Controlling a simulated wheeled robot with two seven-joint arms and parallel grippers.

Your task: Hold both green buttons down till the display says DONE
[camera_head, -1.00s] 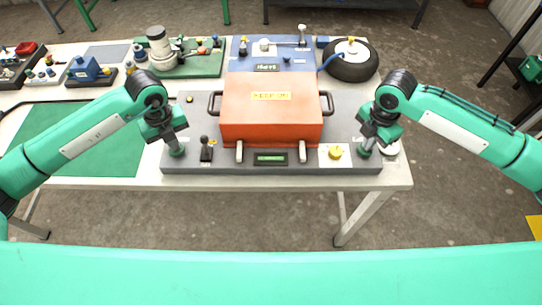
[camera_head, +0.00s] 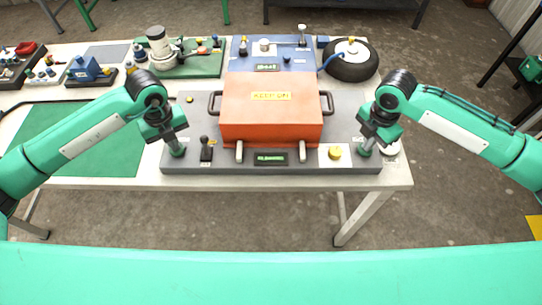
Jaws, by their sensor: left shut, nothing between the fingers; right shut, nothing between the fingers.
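An orange press box (camera_head: 270,115) with a handle on each side sits on a grey base panel (camera_head: 220,165). A small display (camera_head: 271,159) with green text is on the panel's front; the text is too small to read. My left gripper (camera_head: 176,150) is shut, pointing down at the panel's left front corner. My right gripper (camera_head: 364,151) is shut, pointing down at the right front corner. I cannot tell how far any button is pressed.
A black lever (camera_head: 206,148) and a yellow knob (camera_head: 335,153) stand on the panel between my grippers. Behind are a blue board (camera_head: 272,52) and a black wheel (camera_head: 351,62). A green mat (camera_head: 100,135) lies on the left of the table.

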